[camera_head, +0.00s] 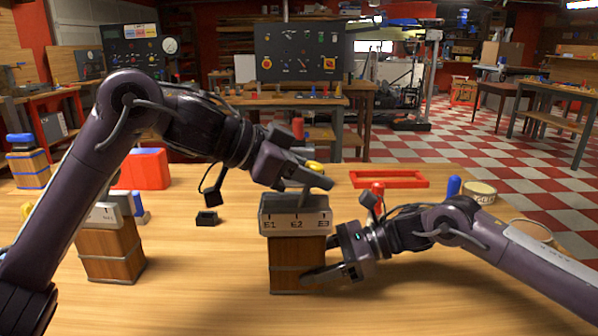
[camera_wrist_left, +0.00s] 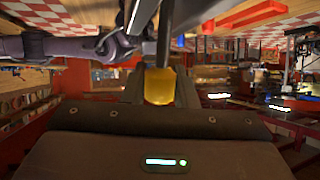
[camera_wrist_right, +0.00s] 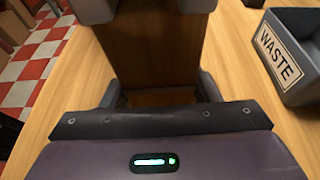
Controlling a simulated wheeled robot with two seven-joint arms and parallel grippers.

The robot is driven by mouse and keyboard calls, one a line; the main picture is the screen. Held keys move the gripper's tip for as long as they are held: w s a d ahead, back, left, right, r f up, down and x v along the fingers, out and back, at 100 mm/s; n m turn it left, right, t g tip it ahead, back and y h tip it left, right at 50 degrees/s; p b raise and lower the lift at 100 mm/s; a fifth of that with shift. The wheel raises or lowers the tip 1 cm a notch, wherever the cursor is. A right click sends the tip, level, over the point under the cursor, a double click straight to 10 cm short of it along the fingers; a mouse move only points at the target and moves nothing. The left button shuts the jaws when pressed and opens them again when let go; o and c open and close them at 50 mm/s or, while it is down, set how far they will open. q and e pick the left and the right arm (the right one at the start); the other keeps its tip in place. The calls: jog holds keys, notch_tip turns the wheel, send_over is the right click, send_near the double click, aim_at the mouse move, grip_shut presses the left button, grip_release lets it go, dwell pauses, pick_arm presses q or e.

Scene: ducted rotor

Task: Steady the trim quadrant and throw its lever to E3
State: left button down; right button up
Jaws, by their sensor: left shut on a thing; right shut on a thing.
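The trim quadrant is a wooden block (camera_head: 297,258) with a grey top (camera_head: 296,224) marked E1, E2 and E3. It stands upright on the table. My left gripper (camera_head: 316,181) is above the top, shut on the lever's yellow knob (camera_head: 314,167). The knob also shows between the fingers in the left wrist view (camera_wrist_left: 160,86). It lies above the span between E2 and E3; the lever's stem is mostly hidden. My right gripper (camera_head: 322,268) is shut on the wooden block low on its right side. The right wrist view shows the block (camera_wrist_right: 155,50) between its fingers.
A similar wooden block with a grey top (camera_head: 110,250) stands to the left. A small dark box (camera_head: 207,218) lies between them. A red block (camera_head: 142,170) and a red frame (camera_head: 389,179) lie behind. A grey WASTE bin (camera_wrist_right: 295,55) shows in the right wrist view. The front table is clear.

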pick_arm(q)
jog(key=shift+d+f+m+g+y, duration=0.15)
jog(key=shift+d+f+y, duration=0.1)
jog(key=shift+d+y, duration=0.35)
jog(key=shift+d+f+m+g+y, duration=0.2)
jog(key=shift+d+y, duration=0.2)
jog(key=shift+y, duration=0.3)
jog(key=shift+f, duration=0.1)
jog(key=c, duration=1.1)
grip_release()
jog(key=shift+c, duration=0.2)
jog(key=v, duration=1.2)
jog(key=shift+s, duration=0.1)
